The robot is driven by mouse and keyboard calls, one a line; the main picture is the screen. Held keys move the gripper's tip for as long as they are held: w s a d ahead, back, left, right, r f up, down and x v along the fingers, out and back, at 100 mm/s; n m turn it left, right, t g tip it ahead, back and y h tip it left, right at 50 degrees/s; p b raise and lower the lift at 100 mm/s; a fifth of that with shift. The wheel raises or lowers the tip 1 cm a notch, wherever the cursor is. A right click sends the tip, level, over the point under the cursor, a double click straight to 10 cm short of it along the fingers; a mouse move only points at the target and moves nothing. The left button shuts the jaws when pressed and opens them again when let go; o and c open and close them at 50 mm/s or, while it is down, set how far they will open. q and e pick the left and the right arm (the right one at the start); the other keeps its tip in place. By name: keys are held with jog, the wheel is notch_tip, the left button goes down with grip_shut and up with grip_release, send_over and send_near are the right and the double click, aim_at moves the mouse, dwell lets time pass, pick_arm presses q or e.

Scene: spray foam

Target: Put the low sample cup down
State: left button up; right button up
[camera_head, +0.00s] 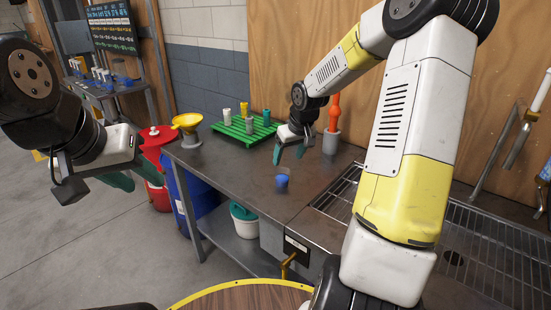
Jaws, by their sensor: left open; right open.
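A small blue cup (282,182), likely the low sample cup, stands upright on the grey metal table (245,185), near its front edge. My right gripper (289,158) is open and empty above and behind the cup in the picture, with its teal fingers pointing down. A visible gap separates the fingertips from the cup. My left gripper (98,186) is at the far left, off the table, open and holding nothing that I can see.
A green rack (235,135) with several small cylinders stands at the back. A yellow funnel (187,121) sits on a grey holder left of it. An orange bottle (334,112) stands in a grey cup (331,142) at the back right. A wire-grated sink (480,255) lies right.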

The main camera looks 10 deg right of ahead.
jog(key=s+a+r+m+h, duration=0.1)
jog(key=s+a+r, duration=0.2)
jog(key=s+r, duration=1.1)
jog(key=s+a+r+m+t+y, duration=0.1)
jog(key=s+a+r+y, duration=0.1)
jog(key=s, duration=1.2)
jog(key=shift+s+a+r+m+t, duration=0.2)
jog(key=shift+s+a+m+t, duration=0.15)
jog(key=shift+a, duration=0.25)
